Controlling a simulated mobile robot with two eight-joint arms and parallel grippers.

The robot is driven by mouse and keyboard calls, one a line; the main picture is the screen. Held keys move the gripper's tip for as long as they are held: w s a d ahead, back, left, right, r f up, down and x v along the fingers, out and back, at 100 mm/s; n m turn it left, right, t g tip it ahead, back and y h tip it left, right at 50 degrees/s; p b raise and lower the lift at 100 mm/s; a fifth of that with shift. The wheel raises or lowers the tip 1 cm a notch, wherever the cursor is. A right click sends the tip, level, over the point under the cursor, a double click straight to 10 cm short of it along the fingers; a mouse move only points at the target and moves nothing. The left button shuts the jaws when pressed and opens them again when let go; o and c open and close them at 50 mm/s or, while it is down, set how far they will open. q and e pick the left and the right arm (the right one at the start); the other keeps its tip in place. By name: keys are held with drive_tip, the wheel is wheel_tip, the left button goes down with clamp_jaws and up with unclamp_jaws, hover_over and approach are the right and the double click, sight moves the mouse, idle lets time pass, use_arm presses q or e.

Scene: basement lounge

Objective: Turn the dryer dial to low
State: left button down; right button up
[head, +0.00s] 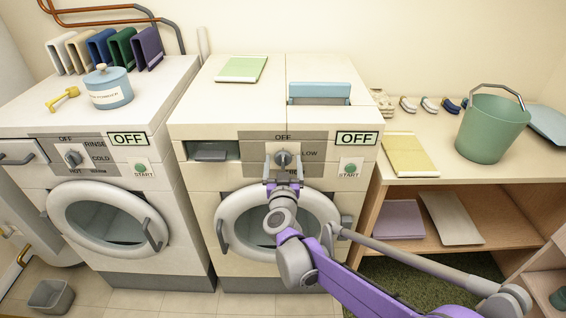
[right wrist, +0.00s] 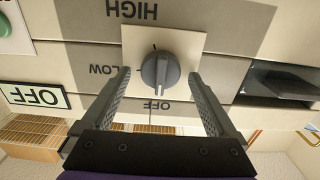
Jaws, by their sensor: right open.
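The dryer (head: 205,180) is the white machine in the middle of the head view. Its grey dial (head: 283,158) sits on the front panel, with OFF above and LOW to the right; its display (head: 357,138) reads OFF. In the right wrist view, upside down, the dial (right wrist: 160,71) has its ridge roughly vertical, in line with OFF, and LOW lies left, HIGH above. My right gripper (head: 284,174) is open in front of the dial. In the wrist view its fingers (right wrist: 160,80) stand on either side of the dial, with gaps. My left gripper is out of view.
A washer (head: 150,180) with its own dial stands to the left. A START button (head: 350,169) is right of the dryer dial. The round dryer door (head: 231,215) is below, behind my right arm. A shelf unit (head: 470,180) with a green bucket (head: 490,128) stands right.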

drive_tip(key=c, duration=1.3)
drive_tip(key=shift+c, duration=0.2)
drive_tip(key=shift+m, duration=0.3)
drive_tip(key=m, duration=0.3)
drive_tip(key=shift+m, duration=0.4)
drive_tip(key=m, duration=0.3)
drive_tip(key=shift+d+m, duration=0.15)
drive_tip(key=shift+m, duration=0.15)
drive_tip(key=m, duration=0.4)
drive_tip(key=shift+f, duration=0.15)
drive_tip(key=shift+m, duration=1.8)
drive_tip(key=shift+f, duration=0.1)
